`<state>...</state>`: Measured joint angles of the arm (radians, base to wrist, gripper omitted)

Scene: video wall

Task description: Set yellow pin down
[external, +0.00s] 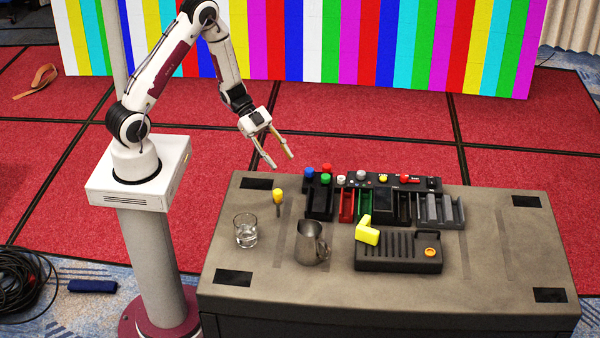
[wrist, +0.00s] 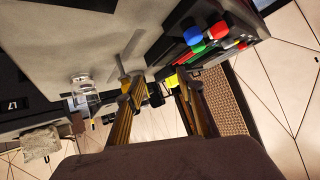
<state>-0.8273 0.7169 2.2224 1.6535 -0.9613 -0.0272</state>
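The yellow pin (external: 278,196) stands upright on the grey table near its back left, with its yellow head on top. My gripper (external: 281,162) is open and empty, in the air above and behind the pin, apart from it. In the wrist view the two fingers of my gripper (wrist: 160,86) are spread. A small yellow patch (wrist: 170,81) shows between them, partly hidden, and I cannot tell for sure that it is the pin.
A glass (external: 246,231) and a metal pitcher (external: 311,244) stand in front of the pin. A black rack (external: 400,184) with coloured knobs lies to its right. A yellow block (external: 367,232) rests on a dark box (external: 398,264). The table's (external: 480,280) front right is clear.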

